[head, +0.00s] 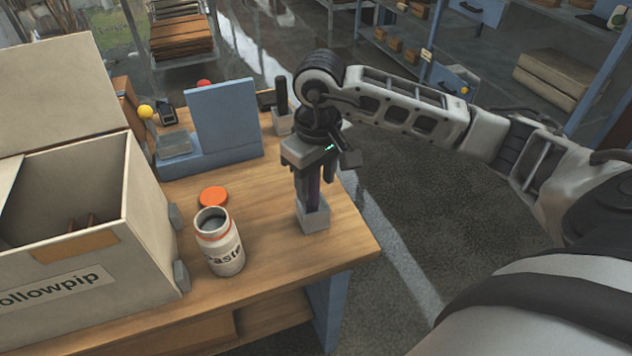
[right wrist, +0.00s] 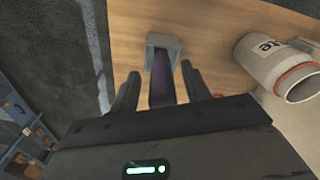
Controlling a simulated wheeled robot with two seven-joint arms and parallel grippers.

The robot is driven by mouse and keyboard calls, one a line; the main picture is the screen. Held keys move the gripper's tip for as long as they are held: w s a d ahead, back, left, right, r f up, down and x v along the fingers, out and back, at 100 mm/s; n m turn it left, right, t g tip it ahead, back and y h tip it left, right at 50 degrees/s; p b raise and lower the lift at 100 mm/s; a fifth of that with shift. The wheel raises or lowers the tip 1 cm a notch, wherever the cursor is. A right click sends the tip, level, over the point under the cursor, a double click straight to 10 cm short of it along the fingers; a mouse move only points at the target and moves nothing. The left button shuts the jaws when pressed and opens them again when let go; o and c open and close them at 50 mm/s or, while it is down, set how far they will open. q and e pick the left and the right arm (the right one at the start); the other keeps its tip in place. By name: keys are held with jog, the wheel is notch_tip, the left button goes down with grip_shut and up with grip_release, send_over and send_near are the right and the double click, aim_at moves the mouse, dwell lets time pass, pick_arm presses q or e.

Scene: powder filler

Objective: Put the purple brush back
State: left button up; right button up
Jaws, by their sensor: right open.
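The purple brush (head: 312,191) stands upright in a small grey square holder (head: 313,217) near the right edge of the table. It also shows in the right wrist view (right wrist: 161,80), with its lower end inside the holder (right wrist: 162,42). My right gripper (head: 314,198) is above the holder, with its fingers on either side of the brush. In the right wrist view my right gripper (right wrist: 160,88) is open, with gaps between both fingers and the brush. The brush's upper part is hidden by the gripper. My left gripper is not in view.
A white jar (head: 221,247) with its mouth open stands left of the holder, an orange lid (head: 214,197) behind it. A large open box (head: 140,215) fills the left. A blue-grey stand (head: 225,125) and another holder with a dark handle (head: 283,121) are further back.

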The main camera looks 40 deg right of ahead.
notch_tip(320, 180, up, 11)
jog(key=b, duration=0.1)
jog(key=shift+s+f, duration=0.15)
jog(key=shift+s, duration=0.1)
dwell(0.4)
